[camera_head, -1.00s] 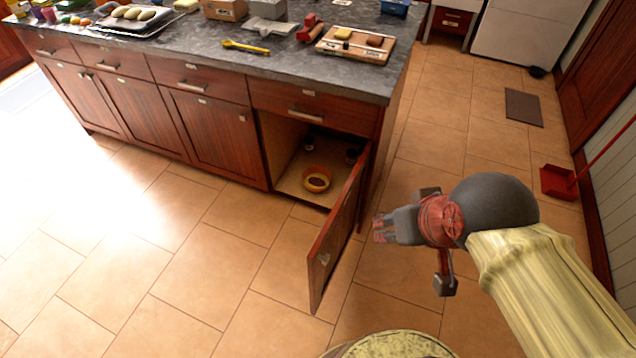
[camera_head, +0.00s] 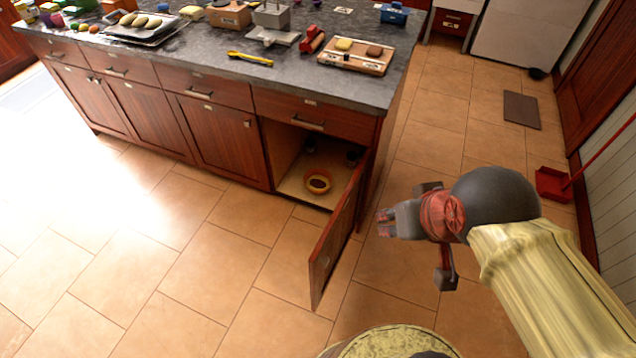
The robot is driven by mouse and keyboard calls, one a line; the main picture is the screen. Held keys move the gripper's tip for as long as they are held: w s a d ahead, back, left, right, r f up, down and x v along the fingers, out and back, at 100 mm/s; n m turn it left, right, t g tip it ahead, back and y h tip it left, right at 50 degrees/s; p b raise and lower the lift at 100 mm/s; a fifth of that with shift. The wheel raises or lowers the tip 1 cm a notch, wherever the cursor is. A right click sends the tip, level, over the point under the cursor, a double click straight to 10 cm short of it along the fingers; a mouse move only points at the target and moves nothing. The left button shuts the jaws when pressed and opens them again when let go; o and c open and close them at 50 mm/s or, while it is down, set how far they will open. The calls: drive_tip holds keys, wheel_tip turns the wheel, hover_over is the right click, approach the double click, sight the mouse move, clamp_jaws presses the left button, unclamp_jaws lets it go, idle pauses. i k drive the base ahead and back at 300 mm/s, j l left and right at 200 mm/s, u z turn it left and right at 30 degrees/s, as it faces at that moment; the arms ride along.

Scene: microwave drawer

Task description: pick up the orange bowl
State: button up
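The orange bowl (camera_head: 318,182) sits on the floor panel of an open lower cabinet (camera_head: 296,190) in the kitchen island, near the front of the opening. Its inside looks dark. My gripper (camera_head: 383,222) is outside the cabinet, to the right of the bowl and a little lower in the picture, pointing left. The open cabinet door (camera_head: 338,238) stands between my gripper and the bowl in the picture. My gripper's fingers are small here and I cannot tell how far apart they are. Nothing shows held in them.
Two small dark items, one of them a jar (camera_head: 352,157), stand behind the bowl in the cabinet. The island countertop (camera_head: 215,75) holds many objects. A red dustpan (camera_head: 553,184) is by the right wall. The tiled floor before the island is clear.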

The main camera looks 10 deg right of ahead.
sight(317, 180)
drive_tip(key=k+z, duration=0.15)
drive_tip(key=k, duration=0.45)
drive_tip(key=k+l+z, duration=0.1)
drive_tip(key=k, duration=0.5)
drive_tip(key=i+j+z, duration=0.15)
drive_tip(key=z, duration=0.3)
drive_tip(key=i+j+z, duration=0.1)
drive_tip(key=z, duration=0.4)
drive_tip(key=j+z, duration=0.45)
drive_tip(key=i+j, duration=0.1)
drive_tip(key=j, duration=0.7)
drive_tip(key=i+j, duration=0.1)
drive_tip(key=j, duration=1.55)
drive_tip(key=i+j, duration=0.15)
drive_tip(key=j, duration=0.7)
drive_tip(key=i+j, duration=0.1)
drive_tip(key=j, duration=0.7)
drive_tip(key=i+j, duration=0.1)
drive_tip(key=j, duration=1.55)
drive_tip(key=i+j, duration=0.1)
drive_tip(key=i, duration=0.45)
